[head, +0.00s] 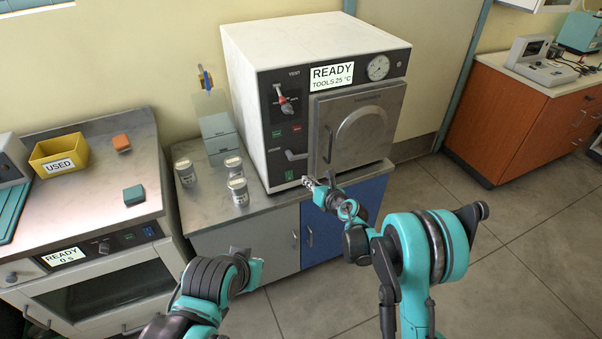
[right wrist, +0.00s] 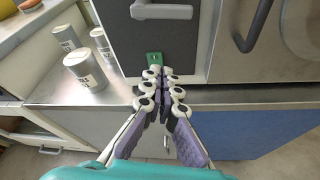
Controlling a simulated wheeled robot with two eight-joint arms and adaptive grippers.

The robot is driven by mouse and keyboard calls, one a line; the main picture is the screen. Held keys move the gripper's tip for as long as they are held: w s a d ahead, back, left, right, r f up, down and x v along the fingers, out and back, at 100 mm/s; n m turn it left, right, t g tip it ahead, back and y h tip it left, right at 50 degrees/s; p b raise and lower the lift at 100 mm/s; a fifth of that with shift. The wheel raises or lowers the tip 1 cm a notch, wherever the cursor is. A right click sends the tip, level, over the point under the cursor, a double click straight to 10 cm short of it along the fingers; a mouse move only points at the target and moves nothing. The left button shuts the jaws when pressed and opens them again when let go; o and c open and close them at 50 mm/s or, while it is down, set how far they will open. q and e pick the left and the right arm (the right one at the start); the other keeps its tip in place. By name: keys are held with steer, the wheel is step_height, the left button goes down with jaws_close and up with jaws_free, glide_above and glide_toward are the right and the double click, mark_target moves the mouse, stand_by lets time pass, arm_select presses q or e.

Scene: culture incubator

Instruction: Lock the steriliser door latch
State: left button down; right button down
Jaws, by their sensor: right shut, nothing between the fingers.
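The white steriliser (head: 247,95) stands on the bench, its round-fronted door (head: 365,125) looking closed. The latch lever (head: 296,155) is a grey handle on the dark panel left of the door; it lies about level, pointing right. It also shows in the right wrist view at the top (right wrist: 165,11). My right gripper (head: 308,183) is shut and empty, below the lever and apart from it. In the right wrist view its fingertips (right wrist: 160,72) are together just under a green tag (right wrist: 154,58). My left gripper (head: 246,257) is low in the head view; its fingers are unclear.
Several labelled jars (head: 237,190) stand on the bench left of the steriliser. A vertical door handle (head: 329,144) is right of the lever. A red-tipped vent knob (head: 284,102) is above it. A yellow USED bin (head: 58,156) sits far left. The floor at right is clear.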

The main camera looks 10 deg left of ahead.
steer(key=v, duration=0.3)
steer(key=shift+s+r+p, duration=0.1)
steer(key=shift+s+p, duration=0.25)
